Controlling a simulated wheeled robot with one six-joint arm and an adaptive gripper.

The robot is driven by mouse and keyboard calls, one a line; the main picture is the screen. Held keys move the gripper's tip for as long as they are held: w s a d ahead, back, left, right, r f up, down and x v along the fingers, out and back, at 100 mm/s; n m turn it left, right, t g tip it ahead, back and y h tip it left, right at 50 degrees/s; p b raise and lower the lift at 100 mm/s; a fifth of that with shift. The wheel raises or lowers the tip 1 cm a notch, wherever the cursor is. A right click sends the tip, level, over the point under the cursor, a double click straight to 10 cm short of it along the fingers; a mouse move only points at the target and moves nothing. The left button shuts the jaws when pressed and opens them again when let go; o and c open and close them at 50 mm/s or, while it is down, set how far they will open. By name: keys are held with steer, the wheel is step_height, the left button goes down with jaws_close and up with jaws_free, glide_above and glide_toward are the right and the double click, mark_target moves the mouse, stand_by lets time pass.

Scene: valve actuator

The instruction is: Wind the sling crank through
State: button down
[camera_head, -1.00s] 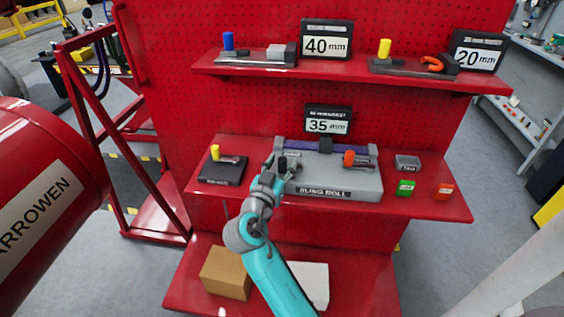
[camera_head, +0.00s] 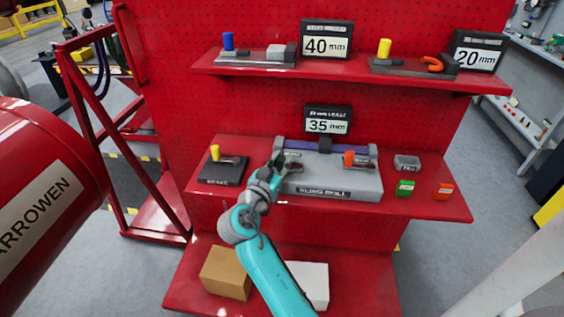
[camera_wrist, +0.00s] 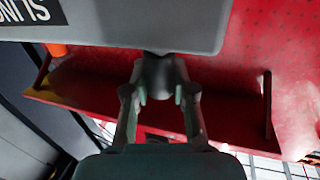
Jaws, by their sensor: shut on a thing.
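The sling roll unit (camera_head: 357,182) is a grey block with a "SLING ROLL" label, on the middle red shelf. A purple sling (camera_head: 301,146) runs along its back. My gripper (camera_head: 284,163) is at the left end of the unit. In the wrist view its fingers (camera_wrist: 163,97) are closed around a dark grey crank grip (camera_wrist: 162,72) beside the unit's grey body (camera_wrist: 130,25). In the head view my gripper hides most of the crank. An orange knob (camera_head: 349,158) stands at the right of the unit.
A display (camera_head: 328,120) reading 35 mm stands behind the unit. A dark block with a yellow knob (camera_head: 215,152) is at left. A grey tray (camera_head: 407,162), a green block (camera_head: 405,187) and an orange block (camera_head: 443,191) are at right. Another shelf (camera_head: 345,72) is above.

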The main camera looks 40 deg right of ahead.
steer(key=shift+w+d+m+g+h, duration=0.1)
steer(key=shift+w+m+g+h, duration=0.15)
steer(key=shift+m+g, duration=0.45)
steer(key=shift+w+d+m+g+h, duration=0.15)
steer(key=shift+m+g+h, duration=0.2)
steer(key=shift+g, duration=0.65)
steer(key=shift+f, duration=0.1)
steer(key=c, duration=0.9)
jaws_free()
steer(key=shift+c, duration=0.2)
steer(key=shift+a, duration=0.1)
steer(key=s+a, duration=0.2)
steer(key=a, duration=0.9)
steer(key=shift+s+a, duration=0.2)
steer(key=shift+a, duration=0.15)
